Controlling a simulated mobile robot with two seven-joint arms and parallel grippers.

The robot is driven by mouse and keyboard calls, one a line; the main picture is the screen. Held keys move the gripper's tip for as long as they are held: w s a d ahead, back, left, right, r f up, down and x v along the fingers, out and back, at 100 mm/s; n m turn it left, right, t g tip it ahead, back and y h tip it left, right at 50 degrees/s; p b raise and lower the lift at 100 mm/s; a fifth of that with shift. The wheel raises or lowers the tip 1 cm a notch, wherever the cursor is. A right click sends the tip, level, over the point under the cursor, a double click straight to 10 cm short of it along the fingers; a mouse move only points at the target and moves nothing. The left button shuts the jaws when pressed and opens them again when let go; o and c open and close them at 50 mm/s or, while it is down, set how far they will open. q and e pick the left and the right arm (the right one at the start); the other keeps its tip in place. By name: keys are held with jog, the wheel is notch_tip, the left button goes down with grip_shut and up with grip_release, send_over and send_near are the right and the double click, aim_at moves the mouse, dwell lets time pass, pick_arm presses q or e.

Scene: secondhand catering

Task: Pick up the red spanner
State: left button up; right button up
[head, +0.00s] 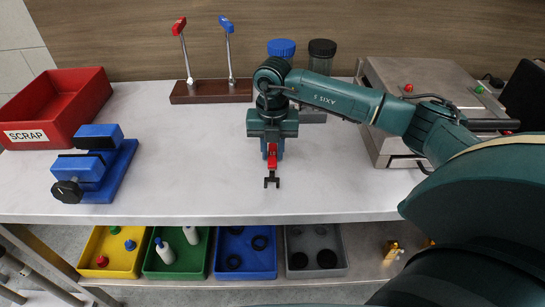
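The red spanner (272,163) is in the middle of the white bench, with its dark forked end pointing towards the front edge. My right gripper (272,149) points down over its rear part, and the gripper body hides the rest of the spanner. I cannot tell whether the fingers are closed on it or whether it touches the bench. My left gripper is not in view.
A red SCRAP bin (82,95) and a blue vise (112,165) stand at left. A wooden stand (212,97) with red- and blue-topped levers and lidded jars (321,62) are behind. A metal appliance (385,75) stands at right. Colored trays (123,247) sit below. Bench front is clear.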

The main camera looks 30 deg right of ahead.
aim_at(273, 154)
grip_shut()
jog(key=shift+r, duration=0.1)
notch_tip(273, 154, up, 10)
jog(key=b, duration=0.1)
dwell(0.4)
